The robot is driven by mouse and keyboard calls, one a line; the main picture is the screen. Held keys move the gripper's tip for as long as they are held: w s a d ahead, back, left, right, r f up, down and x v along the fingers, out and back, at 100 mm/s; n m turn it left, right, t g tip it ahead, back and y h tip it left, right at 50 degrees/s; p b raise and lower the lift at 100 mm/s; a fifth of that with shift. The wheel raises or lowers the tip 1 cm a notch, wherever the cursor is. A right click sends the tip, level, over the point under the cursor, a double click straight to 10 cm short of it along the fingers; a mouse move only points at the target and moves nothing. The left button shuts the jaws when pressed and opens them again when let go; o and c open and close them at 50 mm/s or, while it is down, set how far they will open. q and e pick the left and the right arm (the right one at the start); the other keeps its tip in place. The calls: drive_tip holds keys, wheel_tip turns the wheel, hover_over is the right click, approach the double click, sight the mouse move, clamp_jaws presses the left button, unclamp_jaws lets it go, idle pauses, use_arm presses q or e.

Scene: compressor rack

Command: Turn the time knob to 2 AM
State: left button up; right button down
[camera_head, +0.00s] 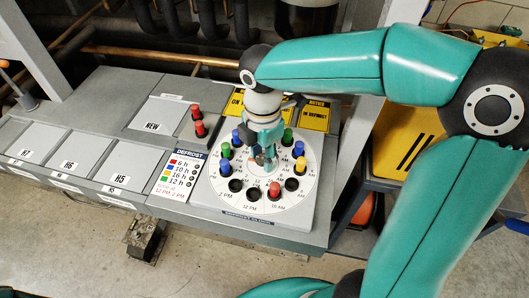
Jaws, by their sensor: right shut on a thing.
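The defrost clock (225,205) is a round white dial on a grey panel, with hour labels and a ring of holes, several holding coloured pegs. My right gripper (266,158) reaches down over the middle of the dial and is shut on the time knob. The gripper's fingers hide most of the knob, so its pointing direction cannot be read. Labels such as 2 PM, 12 PM and 10 AM show along the near edge of the dial. My left gripper is not in view.
Red, blue (225,150), green and yellow pegs stand close around the gripper. A defrost legend (183,175) and two loose-standing red pegs (200,129) are left of the dial. Labelled grey panels extend left. Yellow signs (314,116) stand behind. Pipes run along the back.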

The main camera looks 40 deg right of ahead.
drive_tip(key=m, duration=0.6)
drive_tip(key=shift+w+b, duration=0.1)
drive_tip(key=shift+b, duration=0.2)
drive_tip(key=m, duration=0.5)
drive_tip(key=shift+m+b, duration=0.3)
drive_tip(key=shift+m, duration=0.1)
drive_tip(key=m, duration=0.6)
drive_tip(key=shift+r+b, duration=0.1)
drive_tip(key=shift+b, duration=0.3)
drive_tip(key=m, duration=0.5)
drive_tip(key=shift+m+b, duration=0.3)
drive_tip(key=shift+m, duration=0.1)
drive_tip(key=c, duration=0.8)
unclamp_jaws()
drive_tip(key=shift+w, duration=0.1)
drive_tip(key=shift+o, duration=0.2)
